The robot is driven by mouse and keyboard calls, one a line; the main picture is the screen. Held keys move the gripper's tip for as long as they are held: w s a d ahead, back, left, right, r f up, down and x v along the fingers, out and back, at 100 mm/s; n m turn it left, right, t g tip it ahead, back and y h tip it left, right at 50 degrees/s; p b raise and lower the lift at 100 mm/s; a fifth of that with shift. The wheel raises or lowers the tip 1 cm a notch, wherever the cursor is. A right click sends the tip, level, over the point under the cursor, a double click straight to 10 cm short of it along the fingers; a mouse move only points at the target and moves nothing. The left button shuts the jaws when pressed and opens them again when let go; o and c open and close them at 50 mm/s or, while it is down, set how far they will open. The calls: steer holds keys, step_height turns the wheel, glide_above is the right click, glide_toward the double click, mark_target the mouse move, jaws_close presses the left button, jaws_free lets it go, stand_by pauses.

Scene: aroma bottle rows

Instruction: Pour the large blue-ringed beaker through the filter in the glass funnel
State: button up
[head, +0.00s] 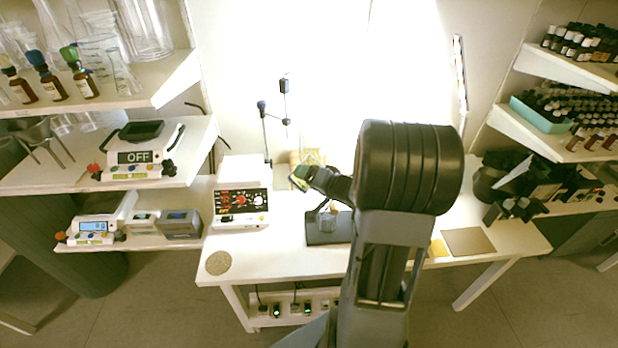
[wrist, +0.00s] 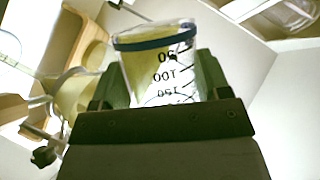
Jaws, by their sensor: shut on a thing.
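A clear glass beaker with a blue ring (wrist: 155,44) near its rim and dark graduation marks shows in the wrist view. My gripper (wrist: 160,80) is shut on it, with one green finger on each side. In the head view my gripper (head: 301,176) is above the bench near the dark stand base (head: 324,234). A yellowish rounded thing (wrist: 72,95), perhaps the filter in the funnel, is left of the beaker beside a metal clamp (wrist: 44,155). I cannot tell whether liquid is in the beaker. A small glass vessel (head: 327,222) stands on the stand base.
A white device with a red and black panel (head: 241,203) stands left of the stand. A round cork mat (head: 218,263) lies at the bench's left front. Shelves with scales and bottles stand left, and bottle racks (head: 588,45) right. The bench's left front is mostly clear.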

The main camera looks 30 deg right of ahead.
steer(key=shift+r+m+p, duration=0.3)
steer(key=shift+r+m, duration=0.15)
steer(key=shift+m, duration=0.05)
steer(key=shift+y+p, duration=0.3)
steer(key=shift+p, duration=0.15)
steer(key=shift+d+f+m+t+y+p, duration=0.15)
steer(key=shift+f+m+t+y+p, duration=0.2)
steer(key=shift+m+p, duration=0.8)
stand_by(4.2)
steer(key=shift+d+r+p, duration=0.25)
steer(key=shift+p, duration=0.65)
stand_by(0.8)
